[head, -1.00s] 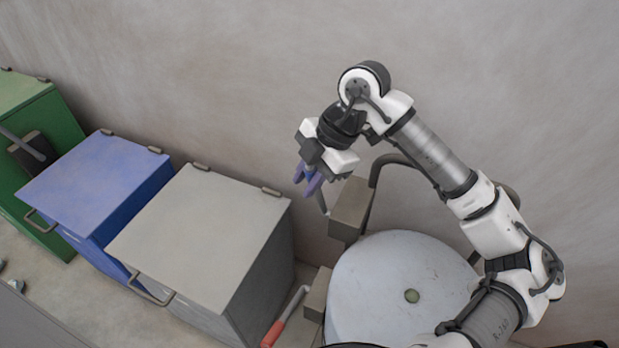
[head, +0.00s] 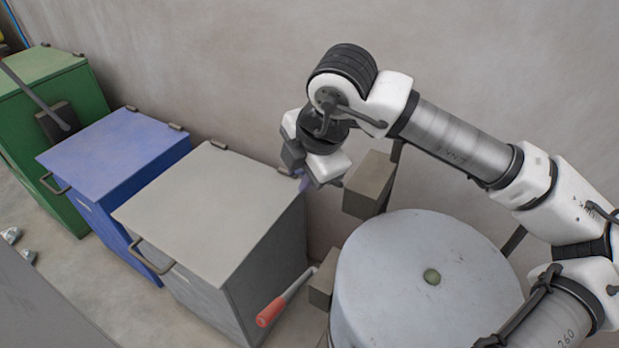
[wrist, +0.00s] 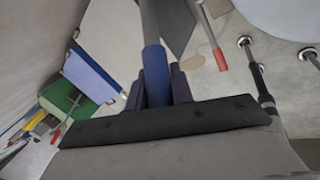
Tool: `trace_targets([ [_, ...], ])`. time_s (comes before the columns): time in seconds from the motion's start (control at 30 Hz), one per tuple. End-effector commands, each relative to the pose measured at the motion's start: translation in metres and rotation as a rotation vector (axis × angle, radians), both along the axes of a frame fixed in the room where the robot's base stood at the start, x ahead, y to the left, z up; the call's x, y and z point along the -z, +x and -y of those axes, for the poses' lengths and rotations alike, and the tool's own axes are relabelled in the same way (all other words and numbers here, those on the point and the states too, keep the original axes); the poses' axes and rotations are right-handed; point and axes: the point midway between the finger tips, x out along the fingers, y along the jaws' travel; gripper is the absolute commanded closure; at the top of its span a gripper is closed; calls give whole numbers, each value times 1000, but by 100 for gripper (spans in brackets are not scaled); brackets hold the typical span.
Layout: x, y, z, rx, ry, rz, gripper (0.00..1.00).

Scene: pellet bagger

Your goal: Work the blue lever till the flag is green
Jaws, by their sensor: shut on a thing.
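The blue lever (wrist: 155,72) has a grey shaft and a blue grip. In the wrist view the grip lies between the two dark purple fingers of my gripper (wrist: 160,86), which is shut on it. In the head view my gripper (head: 304,183) is left of a brown-grey block (head: 368,185) beside the drum, and the lever is mostly hidden by the gripper and wrist. I cannot make out a flag in either view.
A red-handled lever (head: 282,300) sticks out from a lower block (head: 322,287), below my gripper. A pale round drum (head: 395,260) stands at right. Grey (head: 205,205), blue (head: 110,150) and green (head: 45,65) bins stand to the left, along the wall.

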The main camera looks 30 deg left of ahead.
Motion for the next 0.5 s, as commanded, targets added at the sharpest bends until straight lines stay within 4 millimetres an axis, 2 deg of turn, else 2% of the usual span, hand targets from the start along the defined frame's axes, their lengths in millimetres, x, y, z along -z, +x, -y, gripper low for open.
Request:
trace_targets([
  [0.03,14,-4,0,-3,-2,26,100],
  [0.1,18,-8,0,-2,-3,56,100],
  [0.5,30,-18,-1,-3,-4,159,100],
])
